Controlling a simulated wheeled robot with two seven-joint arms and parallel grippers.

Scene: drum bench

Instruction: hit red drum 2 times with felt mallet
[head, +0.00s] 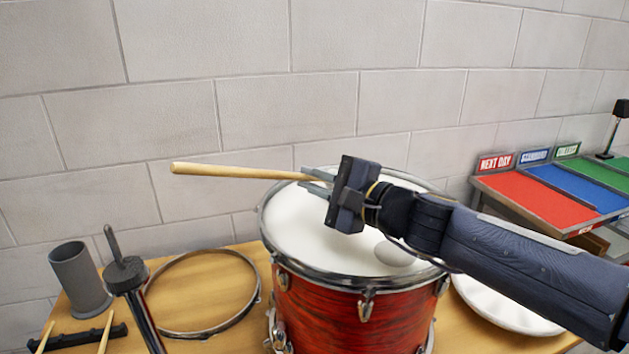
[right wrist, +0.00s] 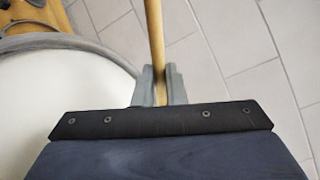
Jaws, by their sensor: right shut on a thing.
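The red drum (head: 350,312) stands on the wooden bench with its white drumhead (head: 300,225) facing up. My right gripper (head: 318,184) is above the drumhead and shut on a pale wooden stick (head: 225,171), which points left past the drum's rim. In the right wrist view the stick (right wrist: 155,45) runs up from between the fingertips (right wrist: 155,88). No felt head shows on the visible end. A pale grey rounded thing (head: 393,254) shows at the drumhead below my arm; I cannot tell whether it belongs to the stick. My left gripper is out of view.
A hoop (head: 160,316), a grey cup (head: 78,282) and a dark rack with sticks (head: 68,342) are on the left. A dark upright stand (head: 125,272) rises in front. A white round thing (head: 510,310) lies right of the drum. Coloured sorting panels (head: 527,197) stand farther right.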

